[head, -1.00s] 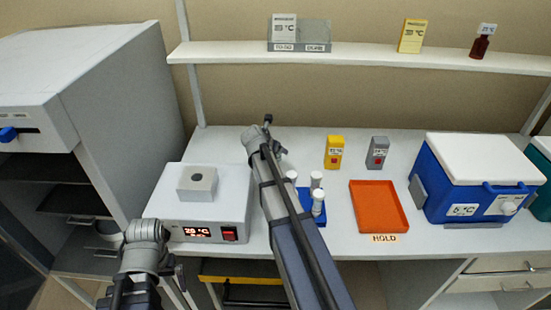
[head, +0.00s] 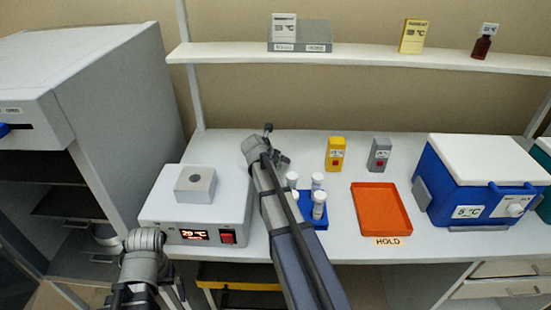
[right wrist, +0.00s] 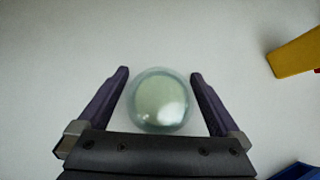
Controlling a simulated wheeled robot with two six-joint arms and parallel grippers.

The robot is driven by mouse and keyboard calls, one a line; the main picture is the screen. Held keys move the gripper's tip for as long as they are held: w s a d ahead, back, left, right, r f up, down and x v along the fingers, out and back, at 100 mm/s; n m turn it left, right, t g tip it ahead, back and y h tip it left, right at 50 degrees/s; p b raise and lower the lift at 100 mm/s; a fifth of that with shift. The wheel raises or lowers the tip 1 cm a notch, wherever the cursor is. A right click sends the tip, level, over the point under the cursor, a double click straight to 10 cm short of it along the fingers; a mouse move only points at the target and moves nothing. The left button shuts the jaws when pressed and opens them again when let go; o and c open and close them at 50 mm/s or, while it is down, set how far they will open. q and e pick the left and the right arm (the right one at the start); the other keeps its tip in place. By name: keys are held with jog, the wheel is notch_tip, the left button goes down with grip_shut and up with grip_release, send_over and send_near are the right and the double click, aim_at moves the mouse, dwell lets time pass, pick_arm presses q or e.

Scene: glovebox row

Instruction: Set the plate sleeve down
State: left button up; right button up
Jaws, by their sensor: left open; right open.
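The plate sleeve (right wrist: 160,100) shows in the right wrist view as a round, clear, pale green shape, seen end-on over the white bench top. My right gripper (right wrist: 160,82) is open, with one dark finger on each side of the sleeve and a narrow gap visible at both sides. In the head view my right arm hides the sleeve, and the right fingertips are not clear. My left gripper (head: 130,297) is low at the left, in front of the bench, open and with nothing seen in it.
A heating block (head: 196,218) stands left of my right arm. A blue rack (head: 316,222) with several white-capped tubes is just right of it. Beyond are a yellow timer (head: 335,154), a grey timer (head: 379,155), an orange tray (head: 381,209) marked HOLD and a blue cooler (head: 470,185).

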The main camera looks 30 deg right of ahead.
jog(key=shift+r, duration=0.25)
jog(key=p+v, duration=0.8)
jog(key=v, duration=0.4)
jog(key=shift+p, duration=0.4)
jog(key=shift+f, duration=0.15)
dwell(0.5)
